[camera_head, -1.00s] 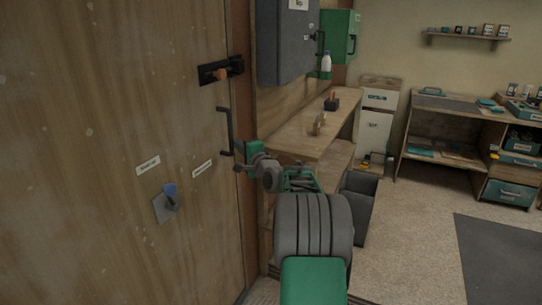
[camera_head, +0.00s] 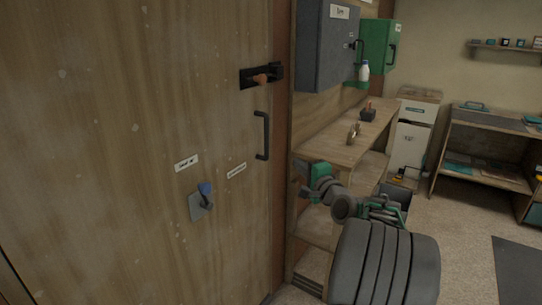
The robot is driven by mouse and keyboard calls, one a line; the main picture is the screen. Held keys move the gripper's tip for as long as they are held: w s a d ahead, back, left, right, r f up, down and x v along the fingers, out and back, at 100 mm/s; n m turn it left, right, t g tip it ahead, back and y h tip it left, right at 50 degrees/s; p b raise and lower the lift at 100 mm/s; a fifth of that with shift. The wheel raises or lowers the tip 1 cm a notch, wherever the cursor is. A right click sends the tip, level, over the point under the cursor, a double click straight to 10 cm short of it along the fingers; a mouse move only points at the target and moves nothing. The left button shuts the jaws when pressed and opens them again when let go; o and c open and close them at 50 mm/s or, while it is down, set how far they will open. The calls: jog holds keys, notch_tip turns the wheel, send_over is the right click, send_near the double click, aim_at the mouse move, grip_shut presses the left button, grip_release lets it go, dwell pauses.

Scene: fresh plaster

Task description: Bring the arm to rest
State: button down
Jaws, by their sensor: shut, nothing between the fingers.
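My arm reaches in from the lower right, in front of the bench, with its dark ribbed section nearest the camera. My gripper (camera_head: 303,178) is at the arm's far end, just right of the door handle (camera_head: 262,136) and a little lower. It is shut and empty, and looks apart from the handle. The fingertips are small and dark in this view.
A wooden door (camera_head: 130,120) fills the left, with a latch (camera_head: 262,77) and a blue-tipped lever (camera_head: 203,196). A wooden bench (camera_head: 345,150) runs behind my arm, below grey (camera_head: 325,45) and green (camera_head: 379,45) wall cabinets. Open floor (camera_head: 465,230) lies at right.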

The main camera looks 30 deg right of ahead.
jog(key=s+a+r+n+g+y+p, duration=0.15)
jog(key=a+n+g+y+p, duration=0.5)
jog(key=a, duration=1.65)
jog(key=s+a+f+n+g+h+p, duration=0.1)
jog(key=s+a+n+g+p, duration=0.3)
jog(key=s, duration=0.7)
jog(key=s+a+f+n+g+h+p, duration=0.1)
jog(key=s+a+n+g+h+p, duration=0.2)
jog(key=s+a+n+p, duration=0.3)
jog(key=s+n+g, duration=0.1)
jog(key=s+n, duration=0.2)
jog(key=s, duration=0.2)
jog(key=shift+s+a+f, duration=0.15)
jog(key=shift+s+a, duration=0.05)
jog(key=shift+a, duration=0.15)
